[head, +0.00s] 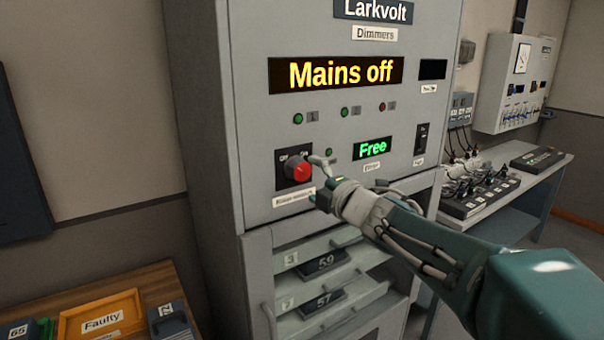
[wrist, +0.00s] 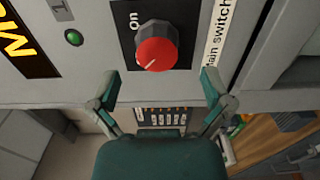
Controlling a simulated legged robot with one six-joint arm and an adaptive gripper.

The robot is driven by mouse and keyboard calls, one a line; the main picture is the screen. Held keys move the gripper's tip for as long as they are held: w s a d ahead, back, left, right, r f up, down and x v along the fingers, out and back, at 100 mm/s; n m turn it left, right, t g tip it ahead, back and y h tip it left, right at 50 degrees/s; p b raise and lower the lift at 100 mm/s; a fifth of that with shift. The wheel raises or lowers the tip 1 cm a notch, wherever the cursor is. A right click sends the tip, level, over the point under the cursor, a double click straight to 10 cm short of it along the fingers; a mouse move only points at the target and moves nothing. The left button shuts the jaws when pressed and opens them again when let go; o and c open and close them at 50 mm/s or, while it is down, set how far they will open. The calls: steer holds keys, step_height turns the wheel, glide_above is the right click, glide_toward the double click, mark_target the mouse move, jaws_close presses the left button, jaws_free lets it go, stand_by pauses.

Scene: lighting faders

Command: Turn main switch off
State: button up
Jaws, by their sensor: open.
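The main switch is a red knob (head: 298,170) on a dark plate on the grey cabinet front, also in the wrist view (wrist: 157,50). It has a pale pointer mark, and "On" is printed beside it. A "Main switch" label (wrist: 215,35) lies at its edge. The display (head: 340,74) above reads "Mains off" in yellow. My gripper (head: 318,180) is in front of the panel, just right of the knob in the head view. In the wrist view its two green fingers (wrist: 160,90) are spread wide and empty, with the knob beyond the tips, apart from them.
A small green display (head: 372,148) reads "Free". Green and red lamps (head: 345,111) sit in a row above the knob. Shelves with numbered dark modules (head: 320,264) lie below. A bench with fader gear (head: 490,190) stands right; an orange "Faulty" tray (head: 100,315) stands lower left.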

steer(key=v, duration=0.6)
steer(key=shift+s+d, duration=0.2)
steer(key=shift+s, duration=0.1)
steer(key=shift+f, duration=0.1)
steer(key=s+d+f+m+g+h, duration=0.1)
steer(key=s+d+f+m+h, duration=0.25)
steer(key=d+m+h, duration=0.35)
steer(key=s+d+f+m+h, duration=0.3)
steer(key=s+d+m+h, duration=0.15)
steer(key=m, duration=0.45)
steer(key=s+f+m+g, duration=0.4)
steer(key=s+f, duration=0.1)
steer(key=s, duration=0.3)
steer(key=s+a+f+m+g+y, duration=0.1)
steer(key=s+f+m+g, duration=0.3)
steer(key=s, duration=0.4)
step_height(320, 180, down, 2)
steer(key=shift+s+f+m, duration=0.1)
steer(key=shift+s+m, duration=0.25)
steer(key=shift+m, duration=0.15)
steer(key=shift+y, duration=0.25)
